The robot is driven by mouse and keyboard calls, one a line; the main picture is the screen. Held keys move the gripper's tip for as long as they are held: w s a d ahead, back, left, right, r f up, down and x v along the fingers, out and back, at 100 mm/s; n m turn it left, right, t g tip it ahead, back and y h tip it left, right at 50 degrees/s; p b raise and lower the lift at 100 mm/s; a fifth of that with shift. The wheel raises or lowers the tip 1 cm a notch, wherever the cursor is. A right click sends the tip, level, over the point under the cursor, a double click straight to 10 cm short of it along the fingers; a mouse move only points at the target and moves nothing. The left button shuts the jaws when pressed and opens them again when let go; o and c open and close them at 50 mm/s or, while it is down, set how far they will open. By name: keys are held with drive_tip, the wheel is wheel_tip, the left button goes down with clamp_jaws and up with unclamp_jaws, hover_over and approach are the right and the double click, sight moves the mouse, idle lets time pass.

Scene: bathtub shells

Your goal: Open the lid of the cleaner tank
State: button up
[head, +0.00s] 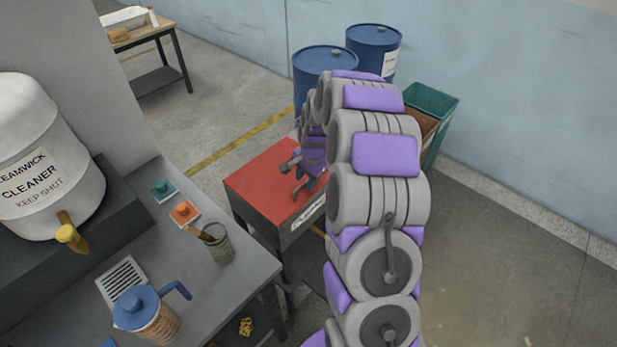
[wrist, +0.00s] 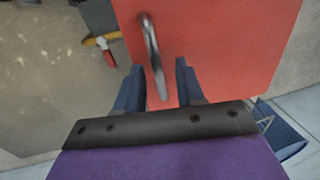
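A dark box with a flat red lid (head: 262,178) stands on a cart in the middle of the head view; the lid looks shut. A partly hidden label is on the box's front. In the wrist view the red lid (wrist: 225,45) fills the upper middle, with a curved metal handle (wrist: 152,50) near its left edge. My gripper (wrist: 160,72) is open, its two dark blue fingers apart on either side of the handle's lower end. In the head view my gripper (head: 303,180) is over the lid. A white tank labelled cleaner, keep shut (head: 40,150) stands at left.
The grey bench (head: 225,285) holds a blue-lidded jug (head: 140,308), a jar (head: 217,245) and small orange and teal items. Blue drums (head: 322,68) and a green bin (head: 440,105) stand behind. The floor at right is clear.

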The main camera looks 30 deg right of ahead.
drive_tip(key=shift+a+r, duration=0.1)
drive_tip(key=shift+a, duration=0.4)
drive_tip(key=shift+c, duration=0.9)
drive_tip(key=d, duration=0.3)
drive_tip(key=shift+f, duration=0.25)
clamp_jaws()
drive_tip(key=shift+a, duration=0.65)
